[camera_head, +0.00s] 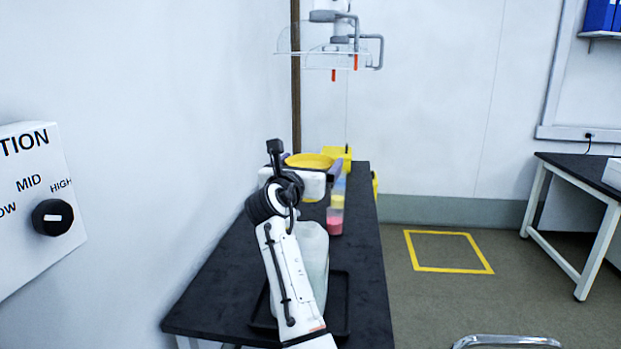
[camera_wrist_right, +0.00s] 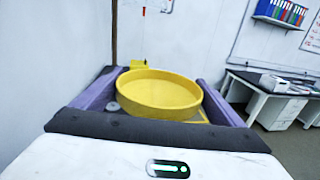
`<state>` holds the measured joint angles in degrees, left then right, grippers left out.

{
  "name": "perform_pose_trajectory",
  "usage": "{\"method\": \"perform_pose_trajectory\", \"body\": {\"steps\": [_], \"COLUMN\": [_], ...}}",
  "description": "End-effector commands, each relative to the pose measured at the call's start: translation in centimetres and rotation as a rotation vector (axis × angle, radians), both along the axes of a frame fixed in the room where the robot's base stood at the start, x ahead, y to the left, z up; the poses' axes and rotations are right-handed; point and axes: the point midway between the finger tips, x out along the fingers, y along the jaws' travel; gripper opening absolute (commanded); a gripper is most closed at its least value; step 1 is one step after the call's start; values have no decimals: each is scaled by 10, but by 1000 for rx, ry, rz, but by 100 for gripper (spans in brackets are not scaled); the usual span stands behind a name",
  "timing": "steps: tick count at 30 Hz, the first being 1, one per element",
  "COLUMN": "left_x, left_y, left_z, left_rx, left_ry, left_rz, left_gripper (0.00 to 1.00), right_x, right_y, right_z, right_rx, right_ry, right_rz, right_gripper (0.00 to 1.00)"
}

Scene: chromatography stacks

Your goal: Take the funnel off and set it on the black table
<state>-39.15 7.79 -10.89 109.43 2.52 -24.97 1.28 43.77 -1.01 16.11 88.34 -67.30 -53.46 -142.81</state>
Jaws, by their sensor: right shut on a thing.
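The yellow funnel (camera_head: 309,160) shows as a wide round rim at the far part of the black table (camera_head: 225,270). In the right wrist view the funnel (camera_wrist_right: 160,95) sits between the two purple fingers. My right gripper (camera_head: 312,166) is shut on it, with a finger on each side. The funnel's underside is hidden by my wrist, so I cannot tell whether it touches anything below. My left gripper is not in view.
A pale translucent container (camera_head: 316,258) stands in a black tray (camera_head: 339,304) near the table's front. A pink-based item (camera_head: 335,224) stands at the right side. Another yellow object (camera_head: 337,152) is at the back. The table's left front is bare.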

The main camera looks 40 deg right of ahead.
Motion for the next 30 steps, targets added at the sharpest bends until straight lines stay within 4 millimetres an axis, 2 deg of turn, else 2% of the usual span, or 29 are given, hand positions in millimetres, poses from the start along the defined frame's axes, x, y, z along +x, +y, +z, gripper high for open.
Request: {"method": "perform_pose_trajectory", "body": {"steps": [3, 15, 23, 30], "left_x": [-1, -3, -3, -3], "left_y": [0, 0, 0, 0], "left_z": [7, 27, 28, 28], "left_rx": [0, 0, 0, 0], "left_ry": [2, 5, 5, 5], "left_rz": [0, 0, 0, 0], "left_gripper": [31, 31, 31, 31], "right_x": [0, 0, 0, 0], "right_y": [0, 0, 0, 0], "right_z": [9, 20, 32, 33], "right_rx": [-1, -2, -1, -1], "right_ry": [0, 1, -2, 0], "right_rz": [-1, -1, -1, 0], "right_gripper": [68, 68, 68, 68]}}
